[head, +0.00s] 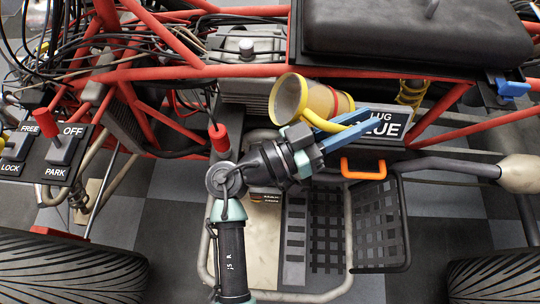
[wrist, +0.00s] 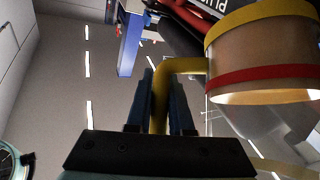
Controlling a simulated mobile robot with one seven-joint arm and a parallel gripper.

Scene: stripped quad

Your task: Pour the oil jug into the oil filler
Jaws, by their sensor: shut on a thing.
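The oil jug (head: 325,101) has a see-through tan body, a yellow rim, a red band and a yellow handle. It lies tilted almost on its side above the engine's front edge, its wide yellow-rimmed end to the left. My gripper (head: 350,128) has its blue fingers shut on the handle, from the jug's lower right. In the wrist view the handle runs between the fingers (wrist: 160,105), and the jug (wrist: 262,62) is at the right. No stream of oil shows. I cannot clearly pick out the oil filler; a round metal cap (head: 246,46) sits on the engine behind the jug.
Red frame tubes (head: 190,73) cross behind the jug. A black seat (head: 410,25) is at the upper right. A sign (head: 390,124) is partly covered by my fingers. A red-handled lever (head: 219,137) stands left of my wrist. A mesh footrest (head: 378,225) lies below.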

